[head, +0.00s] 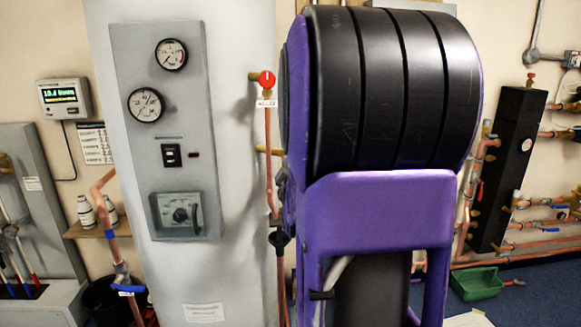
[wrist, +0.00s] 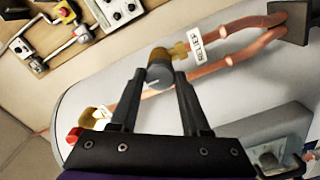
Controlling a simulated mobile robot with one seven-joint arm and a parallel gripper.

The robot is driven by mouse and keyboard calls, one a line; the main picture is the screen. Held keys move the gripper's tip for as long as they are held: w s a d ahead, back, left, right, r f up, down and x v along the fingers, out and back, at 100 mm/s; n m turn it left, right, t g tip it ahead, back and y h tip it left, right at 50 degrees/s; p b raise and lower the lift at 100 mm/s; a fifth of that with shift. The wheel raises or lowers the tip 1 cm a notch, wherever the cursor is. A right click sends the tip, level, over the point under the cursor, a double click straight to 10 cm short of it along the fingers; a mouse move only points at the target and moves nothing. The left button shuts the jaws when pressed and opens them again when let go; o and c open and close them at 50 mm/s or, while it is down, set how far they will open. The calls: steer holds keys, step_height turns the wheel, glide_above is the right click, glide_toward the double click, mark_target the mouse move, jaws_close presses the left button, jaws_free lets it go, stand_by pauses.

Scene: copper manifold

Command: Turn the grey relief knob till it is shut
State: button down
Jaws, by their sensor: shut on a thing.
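The grey relief knob (wrist: 156,77) shows in the wrist view, with a pale mark on its face. It sits on a brass valve body (wrist: 160,57) on a copper pipe, beside a white RELIEF label (wrist: 196,47). My gripper (wrist: 161,80) has one finger on each side of the knob and is shut on it. The knob's exact angle is hard to read. In the head view, my own purple and black arm hides the gripper and the relief knob.
A red knob (head: 267,79) on a brass valve stands left of my arm, and shows in the wrist view (wrist: 73,138). The grey cabinet (head: 209,270) carries two gauges (head: 171,54). A black manifold block (head: 506,165) with copper pipes is at right; a green tray (head: 477,284) lies below.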

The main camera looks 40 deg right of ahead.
steer(key=shift+r, duration=0.1)
stand_by(0.3)
steer(key=shift+c, duration=1.9)
jaws_free()
